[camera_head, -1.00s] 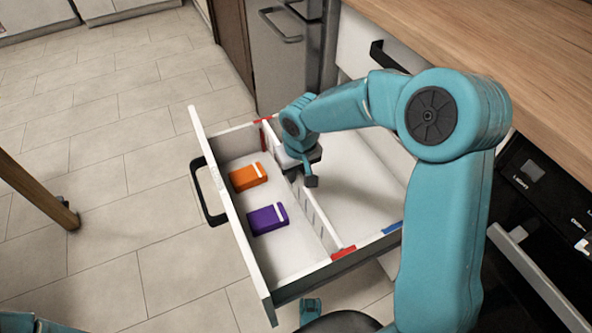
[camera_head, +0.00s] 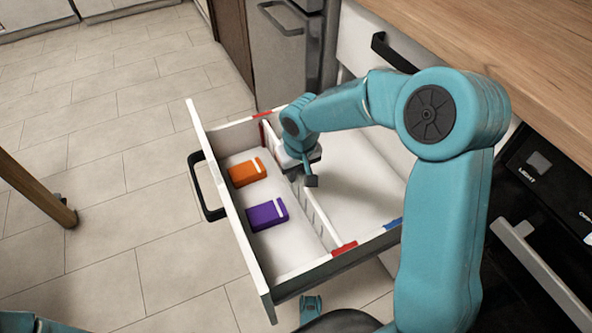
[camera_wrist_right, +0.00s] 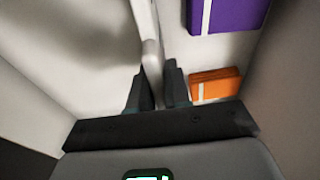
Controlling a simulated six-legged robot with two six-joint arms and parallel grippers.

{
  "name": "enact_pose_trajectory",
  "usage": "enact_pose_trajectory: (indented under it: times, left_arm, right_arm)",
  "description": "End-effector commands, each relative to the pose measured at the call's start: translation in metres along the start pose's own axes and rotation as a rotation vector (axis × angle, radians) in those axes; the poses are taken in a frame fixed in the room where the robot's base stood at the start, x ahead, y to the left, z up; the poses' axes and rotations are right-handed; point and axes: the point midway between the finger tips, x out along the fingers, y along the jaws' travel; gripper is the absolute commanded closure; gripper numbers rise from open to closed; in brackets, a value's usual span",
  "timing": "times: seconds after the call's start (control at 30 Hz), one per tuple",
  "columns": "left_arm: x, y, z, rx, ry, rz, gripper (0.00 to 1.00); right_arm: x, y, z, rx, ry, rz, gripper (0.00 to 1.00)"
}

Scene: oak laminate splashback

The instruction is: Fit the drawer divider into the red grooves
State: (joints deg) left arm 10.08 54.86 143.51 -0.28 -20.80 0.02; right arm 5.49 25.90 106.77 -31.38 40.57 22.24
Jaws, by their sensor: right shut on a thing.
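The drawer divider (camera_head: 320,216) is a thin white panel standing across the open drawer (camera_head: 229,220). Its near end is by the near red groove mark (camera_head: 343,248), and its far end is by the far red mark (camera_head: 264,114). I cannot tell whether it is fully down in the grooves. My right gripper (camera_head: 306,178) is shut on the divider towards its far half. In the right wrist view the divider (camera_wrist_right: 149,50) passes between the two dark fingers (camera_wrist_right: 155,88).
An orange box (camera_head: 248,172) and a purple box (camera_head: 267,214) lie in the handle-side compartment. The other compartment looks empty where visible. A blue mark (camera_head: 393,224) is on the near drawer wall. The wooden counter (camera_head: 490,45) is at the right.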

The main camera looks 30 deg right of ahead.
Motion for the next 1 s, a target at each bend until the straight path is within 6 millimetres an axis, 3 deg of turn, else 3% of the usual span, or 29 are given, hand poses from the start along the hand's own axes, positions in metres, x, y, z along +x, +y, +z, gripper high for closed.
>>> enact_pose_trajectory:
  times: [0.57,0.6,0.67,1.0]
  left_arm:
    - [0.0078,-0.0028,-0.0001,0.000,0.000,0.000,0.49]
    - [0.0070,-0.0025,-0.0001,0.000,0.000,0.000,0.49]
    - [0.0069,-0.0025,-0.0001,0.000,0.000,0.000,0.49]
    - [0.0056,-0.0035,-0.0023,-0.006,0.006,-0.001,0.49]
  right_arm:
    - [0.0092,0.0000,0.0012,0.000,0.001,0.000,1.00]
    - [0.0082,0.0000,0.0010,0.000,0.001,0.000,0.70]
    - [0.0081,0.0000,0.0011,0.000,0.001,0.000,0.53]
    - [0.0087,0.0000,0.0016,0.000,-0.001,0.000,0.53]
